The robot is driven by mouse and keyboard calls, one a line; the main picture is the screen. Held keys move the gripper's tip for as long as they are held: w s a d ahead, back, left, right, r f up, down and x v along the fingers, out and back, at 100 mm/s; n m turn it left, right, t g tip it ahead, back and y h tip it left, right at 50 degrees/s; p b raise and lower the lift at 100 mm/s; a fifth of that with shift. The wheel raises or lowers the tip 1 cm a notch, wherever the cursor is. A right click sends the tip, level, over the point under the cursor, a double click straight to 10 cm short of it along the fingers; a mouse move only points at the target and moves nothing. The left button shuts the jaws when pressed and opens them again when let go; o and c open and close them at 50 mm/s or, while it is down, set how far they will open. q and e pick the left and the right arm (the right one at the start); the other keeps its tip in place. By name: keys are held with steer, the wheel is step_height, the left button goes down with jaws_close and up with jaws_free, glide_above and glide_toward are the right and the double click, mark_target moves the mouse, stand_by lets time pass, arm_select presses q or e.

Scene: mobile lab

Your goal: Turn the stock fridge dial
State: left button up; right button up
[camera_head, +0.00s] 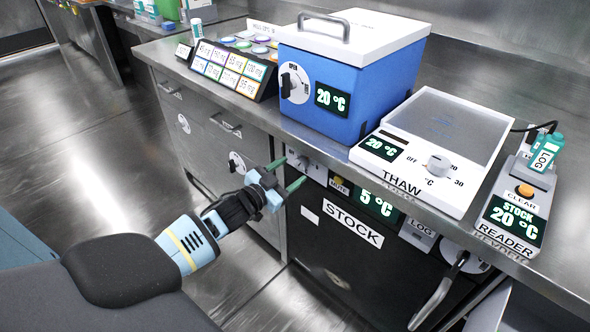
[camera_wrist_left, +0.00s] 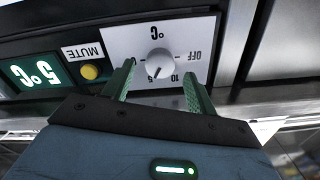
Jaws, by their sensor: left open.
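The stock fridge (camera_head: 345,262) is a dark front under the counter, labelled STOCK, with a display (camera_head: 377,205) reading 5 °C. Its white round dial (camera_wrist_left: 160,63) sits on a white plate marked OFF, 10, 5 and °C in the left wrist view; its mark seems to point near the 5. In the head view the dial (camera_head: 303,161) is small and partly hidden by a finger. My left gripper (camera_head: 288,174) is open, its green fingers pointing at the panel. In the wrist view the fingertips (camera_wrist_left: 158,69) lie on either side of the dial; contact cannot be told. My right gripper is out of view.
A yellow MUTE button (camera_wrist_left: 90,72) is beside the dial plate. Above, the counter holds a blue lidded box (camera_head: 330,110) showing 20 °C, a THAW plate (camera_head: 455,130) and a READER unit (camera_head: 518,195). A door handle (camera_head: 440,290) juts out lower right. Floor at left is clear.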

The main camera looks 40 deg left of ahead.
arm_select(q)
steer(key=shift+w, duration=1.25)
steer(key=c, duration=1)
